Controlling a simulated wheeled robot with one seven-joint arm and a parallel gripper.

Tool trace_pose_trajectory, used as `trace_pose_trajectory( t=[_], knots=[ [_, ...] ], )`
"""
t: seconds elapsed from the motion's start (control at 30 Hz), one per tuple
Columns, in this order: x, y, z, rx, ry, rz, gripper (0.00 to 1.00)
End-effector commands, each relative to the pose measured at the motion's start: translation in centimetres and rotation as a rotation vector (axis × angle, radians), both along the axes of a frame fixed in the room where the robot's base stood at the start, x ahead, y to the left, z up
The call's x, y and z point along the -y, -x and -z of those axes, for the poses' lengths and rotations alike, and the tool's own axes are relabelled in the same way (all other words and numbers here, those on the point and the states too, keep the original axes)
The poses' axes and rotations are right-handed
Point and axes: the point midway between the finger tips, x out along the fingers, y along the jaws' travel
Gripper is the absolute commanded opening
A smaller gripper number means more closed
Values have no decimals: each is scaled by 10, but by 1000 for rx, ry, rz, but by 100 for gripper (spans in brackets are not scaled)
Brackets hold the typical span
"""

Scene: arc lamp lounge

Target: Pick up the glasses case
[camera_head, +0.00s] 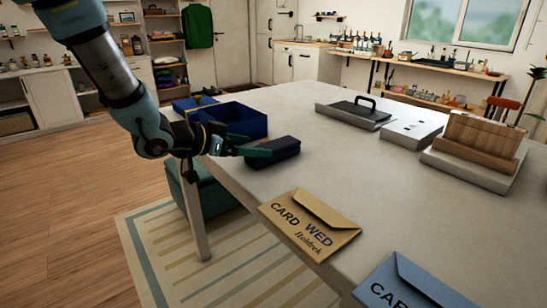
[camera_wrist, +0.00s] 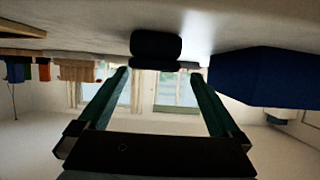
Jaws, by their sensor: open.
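A dark, rounded, oblong case, which looks like the glasses case (camera_head: 286,147), lies on the table near its left edge. It also shows in the wrist view (camera_wrist: 156,45), at the top middle, between the lines of the two fingers but beyond their tips. My gripper (camera_head: 258,149) is at the table's left edge, just left of the case, with its teal fingers pointing towards it. In the wrist view my gripper (camera_wrist: 160,73) has its fingers spread wide with nothing between them. In the head view a finger overlaps the case's left end; I cannot tell whether they touch.
An open blue box (camera_head: 238,113) stands just behind the case and shows at right in the wrist view (camera_wrist: 265,77). A tan envelope (camera_head: 310,222) and a blue envelope (camera_head: 405,285) lie at the front edge. Trays and a wooden case (camera_head: 487,140) stand right. Mid-table is clear.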

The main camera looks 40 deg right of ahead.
Motion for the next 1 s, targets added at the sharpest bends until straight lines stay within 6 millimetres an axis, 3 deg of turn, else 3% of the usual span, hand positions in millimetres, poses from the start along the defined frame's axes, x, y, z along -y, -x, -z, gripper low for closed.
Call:
trace_pose_trajectory(
  t=[0.6,0.87,1.0],
  knots=[
    [61,7,29,0,-2,-2,100],
    [64,6,31,1,-2,-5,100],
    [64,6,31,1,-2,-5,88]
  ],
)
